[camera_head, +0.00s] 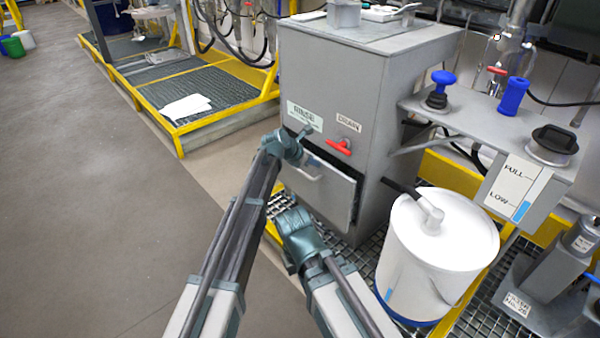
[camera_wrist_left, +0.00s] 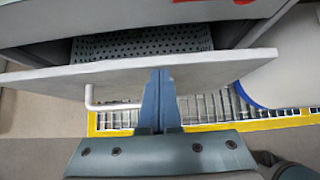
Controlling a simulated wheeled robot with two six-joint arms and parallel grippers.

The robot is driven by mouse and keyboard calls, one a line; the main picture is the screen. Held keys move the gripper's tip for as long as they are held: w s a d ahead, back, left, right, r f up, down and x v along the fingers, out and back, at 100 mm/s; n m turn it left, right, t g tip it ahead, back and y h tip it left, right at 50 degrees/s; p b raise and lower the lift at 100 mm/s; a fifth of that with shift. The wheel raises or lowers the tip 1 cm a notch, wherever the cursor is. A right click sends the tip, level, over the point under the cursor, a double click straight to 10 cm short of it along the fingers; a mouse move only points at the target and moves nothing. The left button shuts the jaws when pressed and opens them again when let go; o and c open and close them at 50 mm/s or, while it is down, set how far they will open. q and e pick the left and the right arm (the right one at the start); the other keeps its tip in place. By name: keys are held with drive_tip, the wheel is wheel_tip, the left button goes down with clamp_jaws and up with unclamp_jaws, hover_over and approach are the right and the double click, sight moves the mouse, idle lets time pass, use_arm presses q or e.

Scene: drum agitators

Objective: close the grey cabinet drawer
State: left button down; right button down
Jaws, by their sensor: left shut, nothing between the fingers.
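The grey cabinet (camera_head: 385,85) stands at the centre of the head view. Its drawer (camera_head: 325,190) is pulled partly out below the red drain handle, its front tilted in the picture. The left wrist view shows the drawer front's pale edge (camera_wrist_left: 230,62), the perforated inside (camera_wrist_left: 140,42) behind it and a white bar handle (camera_wrist_left: 110,106). My left gripper (camera_head: 304,131) is at the drawer front. Its fingers (camera_wrist_left: 160,95) are shut and empty, reaching the front's edge beside the handle; contact is unclear. My right arm shows low in the head view, but its fingers do not.
A white drum (camera_head: 440,260) stands right of the drawer on the grating. A shelf with blue knobs (camera_head: 515,95) is at the right. The red handle (camera_head: 340,146) sticks out above the drawer. Open floor (camera_head: 80,200) lies to the left.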

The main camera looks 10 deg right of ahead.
use_arm(q)
drive_tip(key=w+d, duration=0.1)
drive_tip(key=d, duration=0.1)
drive_tip(key=w+d, duration=0.2)
drive_tip(key=shift+w+d, duration=0.15)
drive_tip(key=shift+d, duration=0.05)
drive_tip(key=shift+w+d+r, duration=0.1)
